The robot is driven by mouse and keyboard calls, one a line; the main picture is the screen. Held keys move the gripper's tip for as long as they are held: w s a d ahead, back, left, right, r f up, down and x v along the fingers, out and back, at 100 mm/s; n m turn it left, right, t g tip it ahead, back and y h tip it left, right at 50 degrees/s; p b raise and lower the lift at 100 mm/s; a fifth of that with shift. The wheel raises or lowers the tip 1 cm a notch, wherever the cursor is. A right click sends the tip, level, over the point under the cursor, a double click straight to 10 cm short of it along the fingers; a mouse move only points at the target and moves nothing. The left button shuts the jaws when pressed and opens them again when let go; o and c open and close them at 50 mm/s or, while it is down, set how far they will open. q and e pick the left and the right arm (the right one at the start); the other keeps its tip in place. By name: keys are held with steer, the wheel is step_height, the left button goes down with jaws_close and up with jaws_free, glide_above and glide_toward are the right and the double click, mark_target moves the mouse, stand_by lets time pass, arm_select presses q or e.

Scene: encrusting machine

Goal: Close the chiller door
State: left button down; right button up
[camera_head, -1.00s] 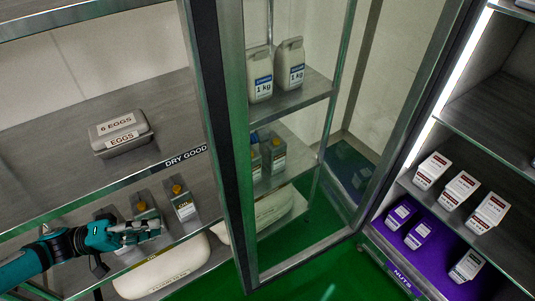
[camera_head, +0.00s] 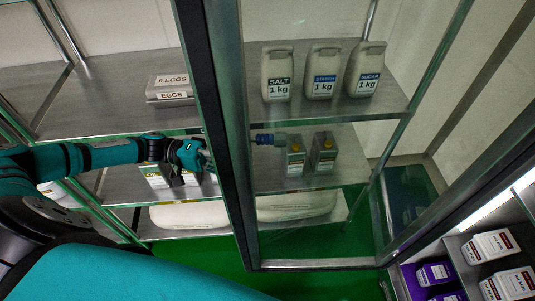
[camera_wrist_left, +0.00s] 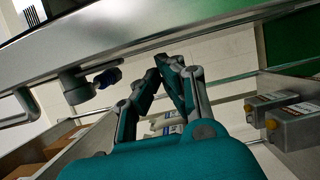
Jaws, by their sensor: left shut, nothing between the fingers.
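The chiller door (camera_head: 224,130) is a glass panel in a dark and silver frame. It stands open across the middle of the head view, its lower right corner near the lit chiller (camera_head: 515,235). My left gripper (camera_head: 203,157) is shut and empty, just left of the door's free upright edge; I cannot tell whether it touches. In the left wrist view its fingers (camera_wrist_left: 168,70) are together below a broad silver bar (camera_wrist_left: 150,38), likely the door frame. My right gripper is not in view.
Dry-goods shelves hold an egg carton (camera_head: 171,88), and salt (camera_head: 278,73) and other 1 kg packs show through the glass. Yellow-capped containers (camera_head: 322,152) stand on the shelf below. White cartons (camera_head: 490,246) stand in the chiller. Green floor (camera_head: 290,285) lies under the door.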

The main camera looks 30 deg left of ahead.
arm_select(q)
steer(key=p+x, duration=0.3)
steer(key=x, duration=0.6)
steer(key=shift+s+d, duration=0.1)
steer(key=shift+s, duration=0.05)
